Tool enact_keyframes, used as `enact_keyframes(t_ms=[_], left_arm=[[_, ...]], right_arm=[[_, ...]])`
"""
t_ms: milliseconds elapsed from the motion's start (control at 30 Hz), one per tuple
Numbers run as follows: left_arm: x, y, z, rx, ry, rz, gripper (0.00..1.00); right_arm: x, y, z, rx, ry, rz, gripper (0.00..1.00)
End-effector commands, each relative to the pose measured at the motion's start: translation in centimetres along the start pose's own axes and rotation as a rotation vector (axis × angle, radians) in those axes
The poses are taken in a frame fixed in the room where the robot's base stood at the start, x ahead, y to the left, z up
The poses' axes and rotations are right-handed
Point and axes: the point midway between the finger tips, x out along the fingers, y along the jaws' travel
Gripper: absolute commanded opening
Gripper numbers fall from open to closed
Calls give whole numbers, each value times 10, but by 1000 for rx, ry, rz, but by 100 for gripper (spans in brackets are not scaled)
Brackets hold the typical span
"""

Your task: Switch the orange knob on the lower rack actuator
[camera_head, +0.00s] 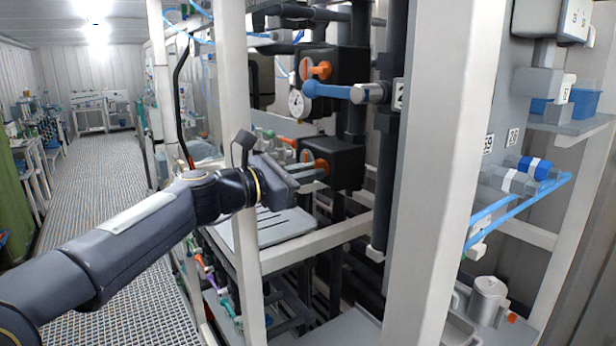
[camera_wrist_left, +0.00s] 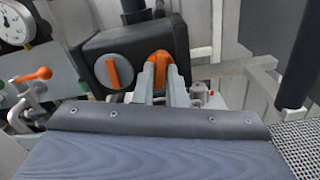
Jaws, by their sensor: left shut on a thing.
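The lower rack actuator (camera_head: 345,160) is a black box on the rack in the head view. It fills the upper middle of the left wrist view (camera_wrist_left: 180,40). Its orange knob (camera_wrist_left: 160,60) sits at the front of the box, between my left fingers. My left gripper (camera_head: 324,168) reaches in from the left, its two pale fingers pointing at the actuator. In the left wrist view the left gripper (camera_wrist_left: 161,78) is shut on the orange knob. The fingers hide the knob's lower sides. A grey dial with an upright orange bar (camera_wrist_left: 112,71) is left of it.
An upper black actuator with an orange knob (camera_head: 318,70) is above, with a pressure gauge (camera_head: 298,104) and a blue handle (camera_head: 328,90) nearby. White rack posts (camera_head: 238,150) stand close to my left arm. An orange-handled valve (camera_wrist_left: 38,75) is left of the actuator.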

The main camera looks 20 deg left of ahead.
Motion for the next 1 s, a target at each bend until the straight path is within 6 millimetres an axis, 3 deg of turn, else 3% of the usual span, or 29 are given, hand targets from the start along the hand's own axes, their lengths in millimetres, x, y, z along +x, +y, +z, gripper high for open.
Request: enact_keyframes(t_ms=[1000], left_arm=[[0,0,-3,926,-1,0,0]], right_arm=[[69,32,35,0,0,0,34]])
